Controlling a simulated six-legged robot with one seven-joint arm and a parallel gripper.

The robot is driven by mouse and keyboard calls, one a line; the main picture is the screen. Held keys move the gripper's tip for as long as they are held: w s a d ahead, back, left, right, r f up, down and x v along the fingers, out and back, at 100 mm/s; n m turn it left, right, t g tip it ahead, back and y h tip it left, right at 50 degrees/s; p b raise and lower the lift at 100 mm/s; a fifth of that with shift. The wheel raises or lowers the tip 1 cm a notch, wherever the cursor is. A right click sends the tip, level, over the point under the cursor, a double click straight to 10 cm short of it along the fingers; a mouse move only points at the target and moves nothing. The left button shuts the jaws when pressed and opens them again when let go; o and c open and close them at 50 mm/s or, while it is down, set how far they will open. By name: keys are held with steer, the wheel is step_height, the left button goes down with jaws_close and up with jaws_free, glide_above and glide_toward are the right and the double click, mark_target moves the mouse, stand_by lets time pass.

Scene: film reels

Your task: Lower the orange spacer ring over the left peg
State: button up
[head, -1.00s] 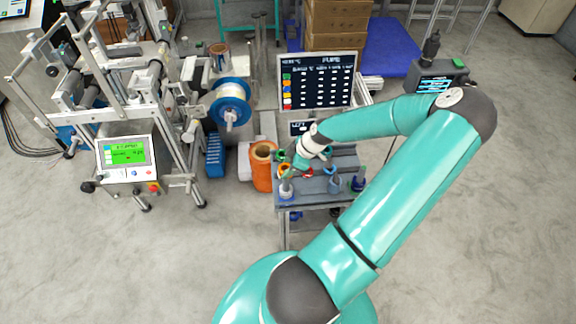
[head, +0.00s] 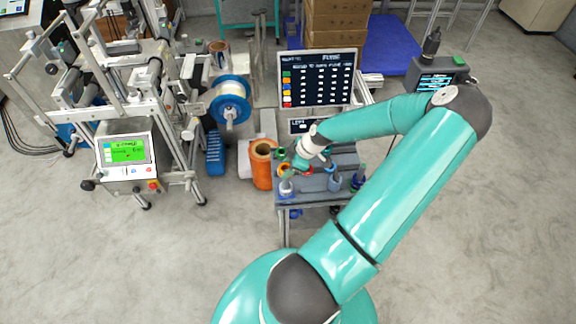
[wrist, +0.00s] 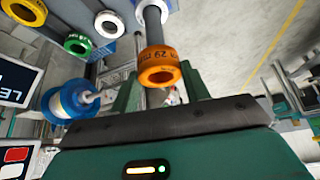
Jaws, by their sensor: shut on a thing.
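The orange spacer ring (wrist: 160,66) is between the two green fingers of my gripper (wrist: 160,90) in the wrist view, and the gripper is shut on it. A grey peg (wrist: 153,28) rises toward the ring from a white ring at its base. The peg's near end meets the ring's far edge in this view; I cannot tell whether the ring is around the peg or just off its tip. In the head view, my gripper (head: 298,164) is over the left side of the bench, by the left peg (head: 286,184). The orange ring (head: 283,169) shows there only small.
Yellow (wrist: 27,9), green (wrist: 78,44) and white (wrist: 109,24) rings lie near the peg in the wrist view. Other pegs (head: 335,181) stand to the right on the bench. A sign screen (head: 318,80) stands behind; an orange roll (head: 262,165) is at the left.

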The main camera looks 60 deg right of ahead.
steer(key=shift+f, duration=0.75)
stand_by(0.4)
steer(key=shift+f, duration=0.35)
steer(key=shift+f, duration=1.75)
steer(key=o, duration=1.1)
steer(key=shift+r, duration=0.15)
steer(key=v, duration=1.3)
steer(key=shift+s+d+r, duration=0.1)
steer(key=shift+s+r, duration=0.05)
steer(key=shift+r, duration=0.1)
